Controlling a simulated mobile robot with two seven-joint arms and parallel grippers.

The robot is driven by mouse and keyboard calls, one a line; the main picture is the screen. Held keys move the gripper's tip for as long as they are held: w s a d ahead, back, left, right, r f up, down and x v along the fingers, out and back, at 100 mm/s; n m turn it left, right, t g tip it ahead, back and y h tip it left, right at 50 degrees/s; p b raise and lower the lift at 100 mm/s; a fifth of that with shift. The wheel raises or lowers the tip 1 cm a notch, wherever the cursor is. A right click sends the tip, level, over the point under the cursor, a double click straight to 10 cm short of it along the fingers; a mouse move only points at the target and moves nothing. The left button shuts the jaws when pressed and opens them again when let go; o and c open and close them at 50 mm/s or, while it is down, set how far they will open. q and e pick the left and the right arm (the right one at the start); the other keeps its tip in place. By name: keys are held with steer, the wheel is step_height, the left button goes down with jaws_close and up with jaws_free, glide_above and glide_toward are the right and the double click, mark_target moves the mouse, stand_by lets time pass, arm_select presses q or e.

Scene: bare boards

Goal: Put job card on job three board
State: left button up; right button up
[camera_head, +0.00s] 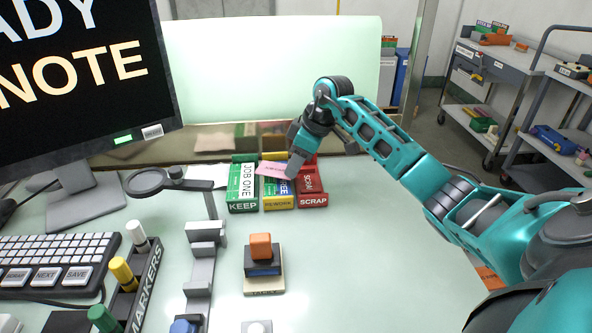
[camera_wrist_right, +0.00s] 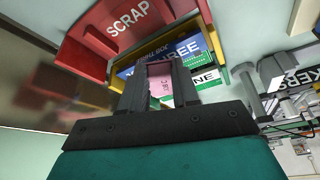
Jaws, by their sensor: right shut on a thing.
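The pink job card (camera_head: 272,169) is held in my right gripper (camera_head: 297,160), which is shut on it above the trays. In the right wrist view, the card (camera_wrist_right: 159,90) shows between the fingers of my right gripper (camera_wrist_right: 160,72). The blue job three board (camera_head: 279,187) lies in the yellow REWORK tray (camera_head: 279,203), partly hidden by the card. In the right wrist view, the board (camera_wrist_right: 188,47) is just beyond the fingertips, with "THREE" readable. I cannot tell whether the card touches it. My left gripper is not in view.
The green KEEP tray (camera_head: 243,207) with the job one board (camera_head: 247,180) is to the left. The red SCRAP tray (camera_head: 313,201) is to the right.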

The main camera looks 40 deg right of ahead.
step_height(320, 180, down, 2)
steer(key=shift+f, duration=0.1)
steer(key=o, duration=1)
steer(key=p+v, duration=0.1)
steer(key=v, duration=1.1)
steer(key=shift+a+r, duration=0.1)
steer(key=shift+r, duration=0.1)
